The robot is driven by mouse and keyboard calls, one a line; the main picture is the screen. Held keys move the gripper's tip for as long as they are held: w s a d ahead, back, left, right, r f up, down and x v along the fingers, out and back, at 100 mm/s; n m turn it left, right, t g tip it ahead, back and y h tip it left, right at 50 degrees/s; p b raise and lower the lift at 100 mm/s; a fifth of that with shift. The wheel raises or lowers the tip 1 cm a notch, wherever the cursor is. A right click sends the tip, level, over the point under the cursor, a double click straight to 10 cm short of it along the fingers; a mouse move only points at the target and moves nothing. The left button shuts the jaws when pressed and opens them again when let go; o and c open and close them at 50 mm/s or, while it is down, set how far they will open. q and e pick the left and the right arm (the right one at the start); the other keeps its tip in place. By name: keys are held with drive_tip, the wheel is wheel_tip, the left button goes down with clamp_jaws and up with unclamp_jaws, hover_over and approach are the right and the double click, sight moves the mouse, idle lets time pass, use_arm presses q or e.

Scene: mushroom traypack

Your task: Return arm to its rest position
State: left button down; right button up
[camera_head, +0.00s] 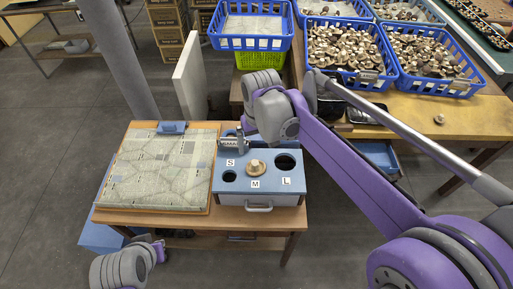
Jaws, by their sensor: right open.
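My right arm comes in from the right and bends over the work table. My right gripper (238,138) appears at the back edge of the blue sizing box, open, partly hidden by my grey wrist joints, with nothing visible between its fingers. The blue box (283,184) has holes marked S, M and L. A brown mushroom (256,168) with a pale stem end up sits on its top by the M label, apart from the gripper. Part of my left arm shows at the bottom left; I do not see its fingertips.
A patterned mat board (208,207) lies left of the box. Blue crates of mushrooms (372,84) stand on the back table, with a blue crate (248,43) on a green one (250,62) to their left. A single mushroom (439,119) lies at right. A white panel (190,80) stands behind.

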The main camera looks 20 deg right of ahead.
idle(0.5)
drive_tip(key=s+d+f+t, duration=0.2)
drive_tip(key=s+f, duration=0.1)
drive_tip(key=s, duration=0.6)
drive_tip(key=s+d+f+t, duration=0.2)
drive_tip(key=s+f, duration=0.1)
drive_tip(key=s, duration=0.7)
drive_tip(key=shift+d+f+m, duration=0.3)
drive_tip(key=shift+d+f, duration=0.05)
drive_tip(key=shift+f, duration=0.05)
